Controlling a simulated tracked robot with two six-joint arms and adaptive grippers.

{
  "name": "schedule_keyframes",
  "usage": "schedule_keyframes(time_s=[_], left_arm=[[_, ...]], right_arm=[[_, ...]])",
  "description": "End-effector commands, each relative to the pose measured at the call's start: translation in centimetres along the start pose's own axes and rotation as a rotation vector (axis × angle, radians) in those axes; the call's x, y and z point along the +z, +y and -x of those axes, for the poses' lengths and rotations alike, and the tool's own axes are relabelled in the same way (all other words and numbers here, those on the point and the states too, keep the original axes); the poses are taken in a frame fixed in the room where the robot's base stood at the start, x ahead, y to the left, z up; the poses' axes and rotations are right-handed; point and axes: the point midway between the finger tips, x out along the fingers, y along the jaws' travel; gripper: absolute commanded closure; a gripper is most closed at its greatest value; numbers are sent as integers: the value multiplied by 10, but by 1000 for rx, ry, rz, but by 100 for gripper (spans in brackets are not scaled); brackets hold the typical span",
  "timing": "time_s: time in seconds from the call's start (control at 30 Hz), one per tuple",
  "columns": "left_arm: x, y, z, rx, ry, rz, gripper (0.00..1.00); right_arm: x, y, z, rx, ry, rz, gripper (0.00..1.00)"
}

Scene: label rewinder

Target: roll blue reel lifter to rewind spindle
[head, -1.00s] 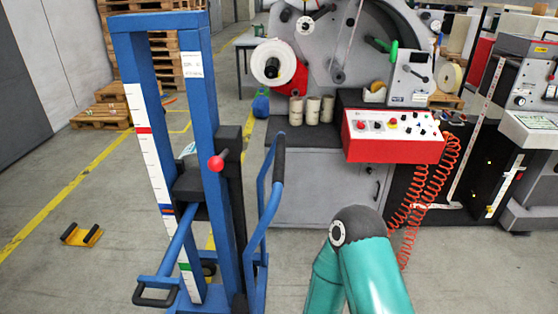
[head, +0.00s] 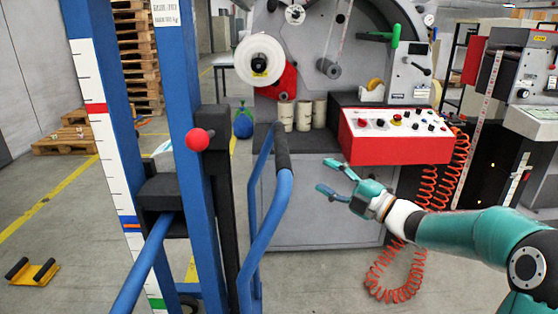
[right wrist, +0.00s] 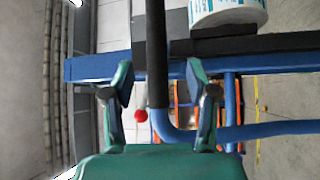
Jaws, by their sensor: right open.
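The blue reel lifter (head: 180,90) stands large at the left of the head view. It has a blue push handle (head: 268,225) with a black grip (head: 281,146), a red knob (head: 197,139) and a dark carriage. A white reel (right wrist: 228,14) shows at the top of the right wrist view. My right gripper (head: 321,176) is open and empty, to the right of the handle. In the right wrist view the black grip (right wrist: 156,55) appears between its fingers (right wrist: 160,88); I cannot see contact.
The grey label machine (head: 345,30) carries a white roll (head: 259,63) and a red control panel (head: 395,135). A coiled red hose (head: 405,270) hangs to the floor. Pallets (head: 135,55) and a yellow chock (head: 33,271) are at the left.

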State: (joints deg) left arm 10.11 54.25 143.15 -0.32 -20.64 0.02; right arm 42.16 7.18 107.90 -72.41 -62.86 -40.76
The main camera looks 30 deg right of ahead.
Motion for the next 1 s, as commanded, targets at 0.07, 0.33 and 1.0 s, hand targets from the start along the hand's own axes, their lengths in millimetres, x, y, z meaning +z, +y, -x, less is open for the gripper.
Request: schedule_keyframes(time_s=[0.07,0.33,1.0], left_arm=[[0,0,-1,0,0,0,100],[0,2,6,0,0,0,100],[0,7,20,0,0,0,100]], right_arm=[[0,4,0,3,3,23,42],[6,7,-32,4,-11,23,42],[11,7,-146,4,-20,20,42]])
